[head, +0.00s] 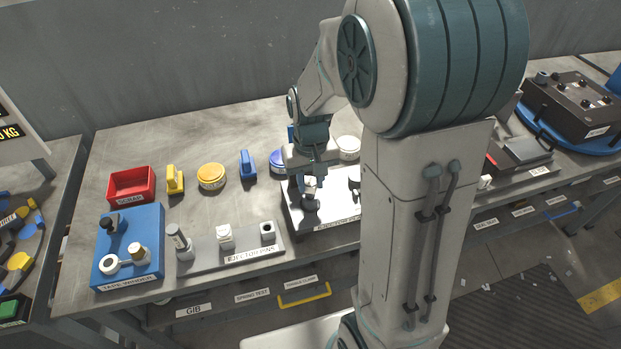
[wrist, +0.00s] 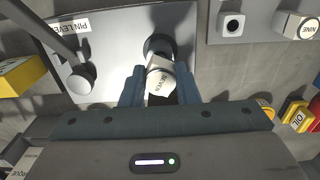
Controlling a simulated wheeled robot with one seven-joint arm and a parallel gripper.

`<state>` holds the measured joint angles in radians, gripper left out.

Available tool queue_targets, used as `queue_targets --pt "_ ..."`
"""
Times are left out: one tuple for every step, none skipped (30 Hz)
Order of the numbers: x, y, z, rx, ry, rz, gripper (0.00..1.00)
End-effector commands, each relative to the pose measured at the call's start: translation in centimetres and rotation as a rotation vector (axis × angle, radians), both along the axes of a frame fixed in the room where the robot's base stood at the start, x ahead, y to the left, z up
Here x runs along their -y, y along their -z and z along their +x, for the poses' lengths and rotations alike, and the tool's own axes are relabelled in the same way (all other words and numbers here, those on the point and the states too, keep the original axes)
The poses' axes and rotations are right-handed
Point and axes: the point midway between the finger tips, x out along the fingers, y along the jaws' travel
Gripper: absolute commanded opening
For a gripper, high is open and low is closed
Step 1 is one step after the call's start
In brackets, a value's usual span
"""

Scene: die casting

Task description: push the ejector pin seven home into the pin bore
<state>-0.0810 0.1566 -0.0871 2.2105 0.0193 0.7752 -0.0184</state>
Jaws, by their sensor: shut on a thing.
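In the wrist view, my gripper (wrist: 159,92) is shut on ejector pin seven (wrist: 158,76), a pale pin with a label reading SEVEN. The pin's far end is at a dark round collar (wrist: 159,45) on a pale plate (wrist: 115,50); the bore itself is hidden, and I cannot tell how deep the pin sits. In the head view, my gripper (head: 309,178) points down over the pale ejector plate (head: 325,222), with a pale piece just below the jaws. My arm hides the plate's right side.
A lever with a round knob (wrist: 80,83) is beside the pin, near a PIN LEVER label. The ejector pin rack (head: 205,259) is left of the plate, with an empty socket (head: 267,231) at its right end. A blue block (head: 154,226) and red tray (head: 131,184) are farther left.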

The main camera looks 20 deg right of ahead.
Motion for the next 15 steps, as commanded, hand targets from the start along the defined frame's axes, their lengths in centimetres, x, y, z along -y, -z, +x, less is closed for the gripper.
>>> queue_targets --pt "0.0 0.2 0.0 0.000 0.000 0.000 0.01" --pt "0.0 0.3 0.0 0.000 0.000 0.000 0.01" --pt "0.0 0.4 0.0 0.000 0.000 0.000 0.01" --pt "0.0 0.5 0.0 0.000 0.000 0.000 0.01" --pt "0.0 0.6 0.0 0.000 0.000 0.000 0.01" --pt "0.0 0.6 0.0 0.000 0.000 0.000 0.01" --pt "0.0 0.7 0.0 0.000 0.000 0.000 0.01" --pt "0.0 0.8 0.0 0.000 0.000 0.000 0.01" --pt "0.0 0.9 0.0 0.000 0.000 0.000 0.01" --pt "0.0 1.0 0.0 0.000 0.000 0.000 0.01" --pt "0.0 1.0 0.0 0.000 0.000 0.000 0.01" --pt "0.0 1.1 0.0 0.000 0.000 0.000 0.01" --pt "0.0 1.2 0.0 0.000 0.000 0.000 0.01" --pt "0.0 1.3 0.0 0.000 0.000 0.000 0.01" --pt "0.0 1.4 0.0 0.000 0.000 0.000 0.01"
